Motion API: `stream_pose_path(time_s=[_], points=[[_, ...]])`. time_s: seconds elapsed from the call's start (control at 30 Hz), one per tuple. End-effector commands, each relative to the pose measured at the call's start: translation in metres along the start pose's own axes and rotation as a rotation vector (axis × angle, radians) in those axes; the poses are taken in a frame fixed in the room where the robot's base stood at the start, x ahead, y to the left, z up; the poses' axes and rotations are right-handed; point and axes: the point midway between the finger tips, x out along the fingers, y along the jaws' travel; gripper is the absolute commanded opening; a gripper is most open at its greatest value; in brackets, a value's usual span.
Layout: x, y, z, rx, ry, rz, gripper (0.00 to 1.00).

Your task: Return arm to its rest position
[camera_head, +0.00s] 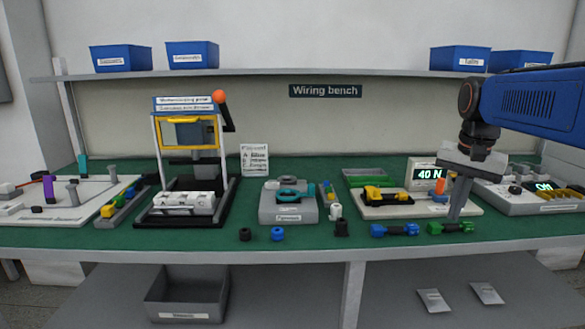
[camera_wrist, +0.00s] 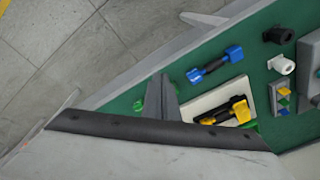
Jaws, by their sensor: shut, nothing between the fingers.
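My arm, blue and dark grey, reaches in from the right in the head view. My gripper (camera_head: 457,215) points down over the right part of the green wiring bench (camera_head: 330,232), just above and behind a green-and-black connector (camera_head: 451,228). Its fingers are together with nothing between them. In the wrist view the shut fingers (camera_wrist: 160,82) stand out over the bench's front edge area. The green connector (camera_wrist: 139,104) shows there partly hidden beside the fingers. A blue-and-black connector (camera_head: 395,230) lies to the left, apart from the gripper; it also shows in the wrist view (camera_wrist: 213,66).
A yellow tool (camera_head: 386,194) lies on a pale board beside the "40 N" display (camera_head: 430,174), close to my gripper. A panel reading "On" (camera_head: 540,190) stands at right. A press frame (camera_head: 190,150) stands left. Blue bins (camera_head: 461,59) sit on the upper shelf. Air above the bench centre is clear.

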Motion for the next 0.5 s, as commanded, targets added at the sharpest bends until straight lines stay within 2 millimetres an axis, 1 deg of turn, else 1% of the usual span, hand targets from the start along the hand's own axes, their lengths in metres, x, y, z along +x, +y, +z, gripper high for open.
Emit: stream_pose_path(time_s=[0.03, 0.1, 0.27, 0.5], points=[[0.003, 0.003, 0.018, -0.038, 0.014, -0.009, 0.0], [0.009, 0.007, 0.039, -0.096, 0.035, -0.022, 0.0], [0.028, 0.018, 0.086, -0.225, 0.081, -0.048, 0.0], [0.065, 0.039, 0.153, -0.417, 0.154, -0.084, 0.0]])
